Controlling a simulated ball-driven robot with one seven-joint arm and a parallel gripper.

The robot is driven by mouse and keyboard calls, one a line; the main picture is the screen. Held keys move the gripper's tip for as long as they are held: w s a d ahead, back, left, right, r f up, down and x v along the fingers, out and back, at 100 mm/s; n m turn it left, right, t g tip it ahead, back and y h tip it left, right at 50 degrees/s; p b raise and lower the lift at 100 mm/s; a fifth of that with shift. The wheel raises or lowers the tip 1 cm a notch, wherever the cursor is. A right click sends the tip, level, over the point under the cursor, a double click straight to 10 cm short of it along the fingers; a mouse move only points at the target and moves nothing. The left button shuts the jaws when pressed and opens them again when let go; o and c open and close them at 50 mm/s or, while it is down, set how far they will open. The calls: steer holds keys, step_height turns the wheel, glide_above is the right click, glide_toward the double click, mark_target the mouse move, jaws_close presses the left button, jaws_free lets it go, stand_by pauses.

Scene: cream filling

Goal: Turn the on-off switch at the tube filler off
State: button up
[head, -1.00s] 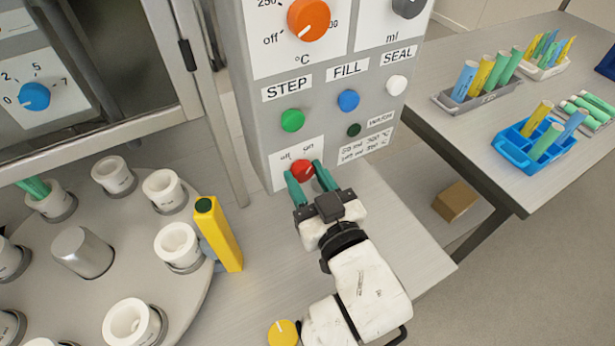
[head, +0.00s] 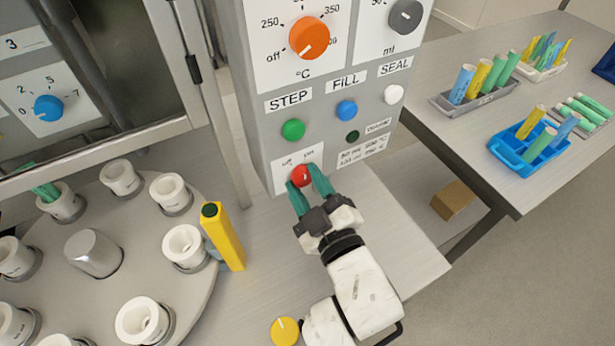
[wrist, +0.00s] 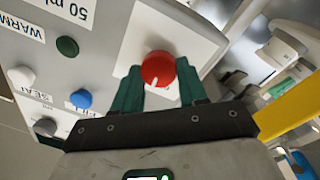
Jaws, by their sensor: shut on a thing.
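The red on-off switch (head: 301,177) is a round knob low on the front of the grey tube filler panel (head: 262,140). A white plate with "off" and "on" labels lies behind it. My gripper (head: 304,180) reaches up to the panel, with one teal finger on each side of the knob, shut on it. In the wrist view the red knob (wrist: 158,68) sits between the two finger tips. Its white mark shows at the knob's lower left there. The labels are small and partly blurred in the head view.
Green (head: 293,129), blue (head: 346,109) and white (head: 394,94) buttons sit above the switch. An orange temperature dial (head: 309,38) is higher up. A yellow post (head: 224,238) and a turntable with white tube holders (head: 185,246) stand left of my arm. Bench surface right of my arm is clear.

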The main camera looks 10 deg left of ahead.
steer(key=n+p, duration=0.3)
steer(key=n, duration=0.2)
steer(key=shift+f, duration=0.1)
steer(key=shift+n+y, duration=0.3)
steer(key=shift+n, duration=0.1)
steer(key=o, duration=1.1)
steer(key=shift+c, duration=0.2)
steer(key=shift+s, duration=0.1)
steer(key=b+v, duration=0.2)
steer(key=v, duration=0.8)
steer(key=shift+s+d, duration=0.2)
steer(key=shift+s, duration=0.1)
steer(key=shift+w+f, duration=0.1)
